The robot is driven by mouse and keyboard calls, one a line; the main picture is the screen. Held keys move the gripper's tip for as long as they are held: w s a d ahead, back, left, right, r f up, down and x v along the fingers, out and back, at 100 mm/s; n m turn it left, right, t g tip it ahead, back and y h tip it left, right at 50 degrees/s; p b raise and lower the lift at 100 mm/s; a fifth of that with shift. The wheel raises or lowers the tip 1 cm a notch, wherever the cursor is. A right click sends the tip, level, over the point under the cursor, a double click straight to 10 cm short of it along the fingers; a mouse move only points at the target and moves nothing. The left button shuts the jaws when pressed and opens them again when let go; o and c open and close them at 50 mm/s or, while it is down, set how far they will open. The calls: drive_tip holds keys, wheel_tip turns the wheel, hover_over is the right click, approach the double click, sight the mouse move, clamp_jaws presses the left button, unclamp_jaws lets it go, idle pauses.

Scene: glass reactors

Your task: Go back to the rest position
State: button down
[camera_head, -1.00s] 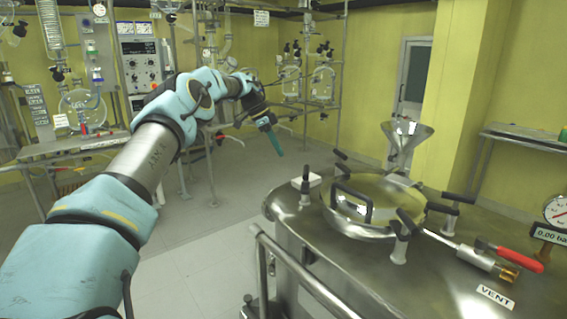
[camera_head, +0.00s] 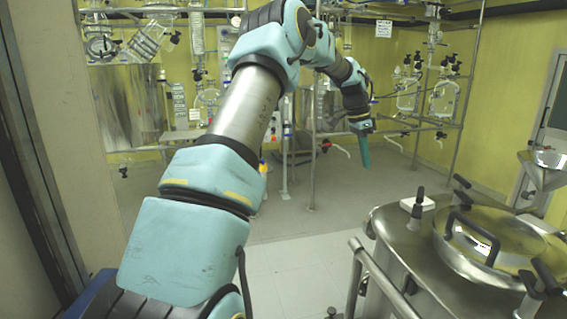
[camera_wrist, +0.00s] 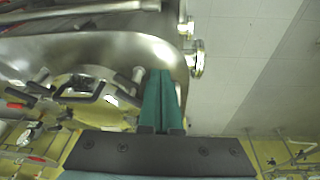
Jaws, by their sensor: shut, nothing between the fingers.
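My arm reaches up and forward from the lower left in the head view, with the forearm bent down to the right. My gripper (camera_head: 364,152) hangs at its end, teal fingers pointing down, in the air to the left of the steel reactor vessel (camera_head: 400,250). In the wrist view the two teal fingers (camera_wrist: 163,85) lie together, shut and with nothing held between them. The vessel's rounded steel side (camera_wrist: 80,45) shows behind the fingertips there.
The vessel's lid (camera_head: 490,240) has clamps and a handle, with a steel funnel (camera_head: 545,165) beyond it. A rail (camera_head: 358,275) stands along its near side. Glassware racks (camera_head: 440,95) line the back wall. A wall edge (camera_head: 45,200) is at the left. Floor (camera_head: 290,240) between is clear.

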drive_tip(key=s+a+f+n+t+y, duration=0.1)
drive_tip(key=s+a+n, duration=0.4)
drive_tip(key=a, duration=0.5)
drive_tip(key=s+a+f+n+y, duration=0.1)
drive_tip(key=s+a+f+n, duration=0.15)
drive_tip(key=s+a, duration=0.5)
drive_tip(key=s+a+f+n, duration=0.3)
drive_tip(key=s+a+n, duration=0.5)
drive_tip(key=s+a, duration=0.6)
drive_tip(key=shift+s+t+y, duration=0.3)
drive_tip(key=shift+s+t, duration=0.1)
drive_tip(key=shift+w+f, duration=0.1)
